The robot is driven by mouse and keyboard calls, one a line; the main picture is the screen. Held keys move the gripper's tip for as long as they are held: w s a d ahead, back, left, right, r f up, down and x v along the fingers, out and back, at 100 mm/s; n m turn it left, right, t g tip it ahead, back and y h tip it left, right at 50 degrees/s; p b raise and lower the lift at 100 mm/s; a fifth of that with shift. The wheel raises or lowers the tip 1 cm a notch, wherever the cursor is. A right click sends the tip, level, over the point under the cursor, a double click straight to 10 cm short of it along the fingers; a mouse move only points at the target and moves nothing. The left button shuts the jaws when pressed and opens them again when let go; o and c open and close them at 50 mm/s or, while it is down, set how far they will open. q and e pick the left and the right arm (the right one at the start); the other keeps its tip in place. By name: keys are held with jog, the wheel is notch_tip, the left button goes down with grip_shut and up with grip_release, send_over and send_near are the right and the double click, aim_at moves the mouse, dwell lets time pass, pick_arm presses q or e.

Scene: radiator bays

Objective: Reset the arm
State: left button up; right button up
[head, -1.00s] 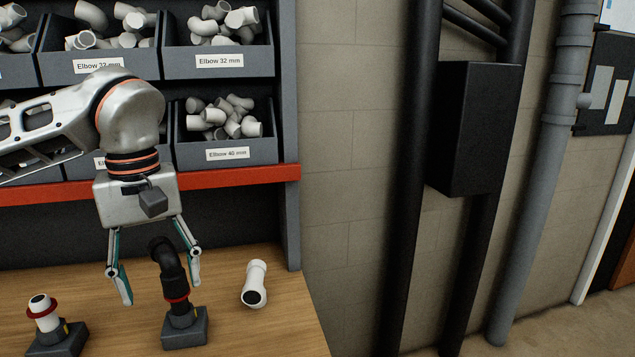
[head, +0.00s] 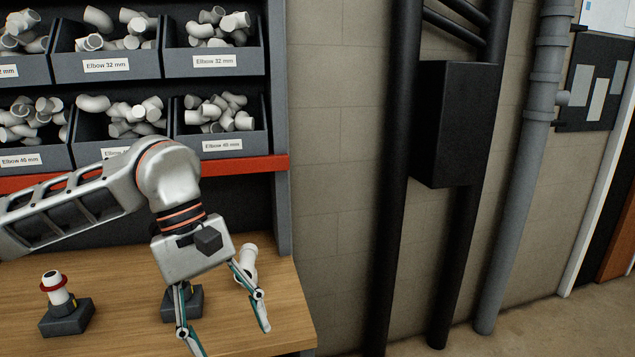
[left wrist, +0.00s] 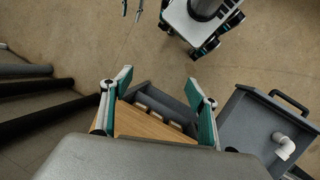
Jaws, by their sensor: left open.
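My left gripper (head: 232,338) is open and hangs near the front right of the wooden bench, its fingers spread and tilted. In the left wrist view its fingers (left wrist: 158,84) are wide apart with nothing between them. A dark stand (head: 193,305) is partly behind the gripper; the black elbow on it is hidden now.
A second stand (head: 66,318) holds a white pipe with a red ring (head: 54,288). Bins of white elbows (head: 218,120) line the rack behind. Black pipes and a black box (head: 456,125) are on the wall. A grey tray (left wrist: 240,120) holds a white elbow (left wrist: 284,146).

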pick_arm(q)
jog(key=s+d+f+n+g+h, duration=0.25)
jog(key=s+d+h, duration=0.3)
jog(key=d, duration=0.55)
jog(key=d+r+n+h, duration=0.6)
jog(key=d+n+h, duration=0.2)
jog(key=n+h, duration=0.35)
jog(key=w+a+f+n+t+y, duration=0.1)
jog(key=w+a+f+n+t, duration=0.35)
jog(key=n+t, duration=0.6)
jog(key=w+a+f+n+t+y, duration=0.1)
jog(key=w+a+f+n+t, duration=0.45)
jog(key=n, duration=0.85)
jog(key=w+a+f+n+t+y, duration=0.1)
jog(key=a+f+n+t+y, duration=0.2)
jog(key=f+n+y, duration=0.25)
jog(key=w+a+f+n+t+y, duration=0.1)
jog(key=a+f+n+t+y, duration=0.2)
jog(key=f+n, duration=0.4)
jog(key=s+a+f+n+g+y, duration=0.3)
jog(key=s+f, duration=0.5)
jog(key=f, duration=0.4)
jog(key=s+a+f+n+g+y, duration=0.3)
jog(key=s+a+f+n+y, duration=0.2)
jog(key=f, duration=0.7)
jog(key=s+a+n, duration=0.2)
jog(key=s+a, duration=0.1)
jog(key=shift+s+a+f+n, duration=0.2)
jog(key=shift+s+f+n, duration=0.1)
jog(key=shift+s+n, duration=0.1)
